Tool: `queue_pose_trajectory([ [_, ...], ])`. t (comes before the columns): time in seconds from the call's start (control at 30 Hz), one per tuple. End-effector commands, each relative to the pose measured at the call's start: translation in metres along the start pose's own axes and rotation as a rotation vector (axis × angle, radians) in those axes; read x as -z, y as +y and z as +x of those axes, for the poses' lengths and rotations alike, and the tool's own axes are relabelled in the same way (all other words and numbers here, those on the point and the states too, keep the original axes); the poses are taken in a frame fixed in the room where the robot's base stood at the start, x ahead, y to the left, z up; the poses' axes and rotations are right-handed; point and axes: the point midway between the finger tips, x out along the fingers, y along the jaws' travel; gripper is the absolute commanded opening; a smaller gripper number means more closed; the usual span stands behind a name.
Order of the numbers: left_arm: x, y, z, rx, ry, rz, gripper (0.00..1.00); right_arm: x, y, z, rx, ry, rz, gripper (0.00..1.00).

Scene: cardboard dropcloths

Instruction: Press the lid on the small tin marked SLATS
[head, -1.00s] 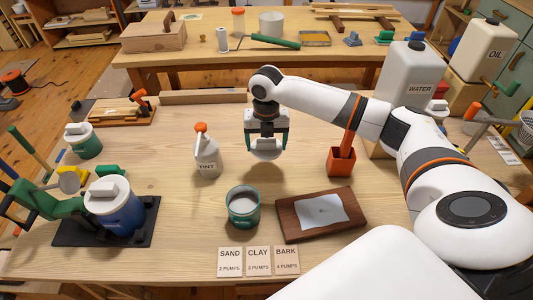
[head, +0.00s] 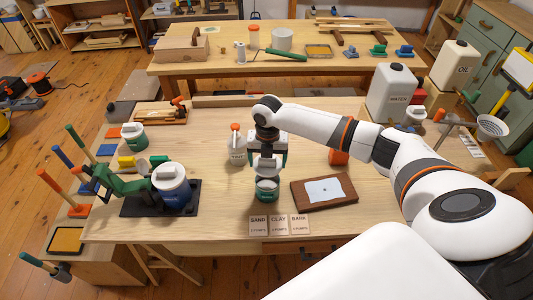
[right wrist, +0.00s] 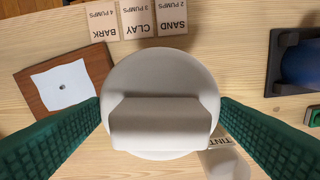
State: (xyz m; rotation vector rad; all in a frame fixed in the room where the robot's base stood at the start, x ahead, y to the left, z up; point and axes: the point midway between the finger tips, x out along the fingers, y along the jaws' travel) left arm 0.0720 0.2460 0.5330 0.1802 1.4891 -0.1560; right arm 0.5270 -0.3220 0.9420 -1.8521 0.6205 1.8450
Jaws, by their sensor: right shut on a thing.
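The small green tin (head: 267,190) stands on the workbench near its front edge; I cannot read its label. My right gripper (head: 267,162) is directly above it, pointing down. It is shut on the white lid (right wrist: 160,75), with one green finger at each side of the lid's raised block handle. The lid is right at the tin's mouth, and I cannot tell whether it is seated or just above the rim. In the right wrist view the lid hides the tin. My left gripper is not in view.
The TINT bottle (head: 237,150) stands close behind and left of the tin. A brown board with a white sheet (head: 325,190) lies to the right. SAND, CLAY and BARK cards (head: 280,225) lie in front. A blue tin (head: 173,188) on a black base is left.

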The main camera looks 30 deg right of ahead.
Motion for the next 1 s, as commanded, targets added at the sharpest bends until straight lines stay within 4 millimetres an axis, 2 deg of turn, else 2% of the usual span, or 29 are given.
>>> queue_pose_trajectory([
  [0.1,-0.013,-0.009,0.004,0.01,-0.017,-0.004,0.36,0.0,0.0,0.004,0.0,0.0,0.001,0.61],
  [0.27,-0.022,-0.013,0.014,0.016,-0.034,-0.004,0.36,0.0,0.0,0.014,0.0,0.0,0.001,0.61],
  [0.63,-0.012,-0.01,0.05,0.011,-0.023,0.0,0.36,0.0,0.001,0.048,-0.001,0.001,0.0,0.61],
  [1.0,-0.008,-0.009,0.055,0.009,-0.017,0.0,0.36,0.0,0.0,0.065,0.0,0.0,0.0,0.61],
])
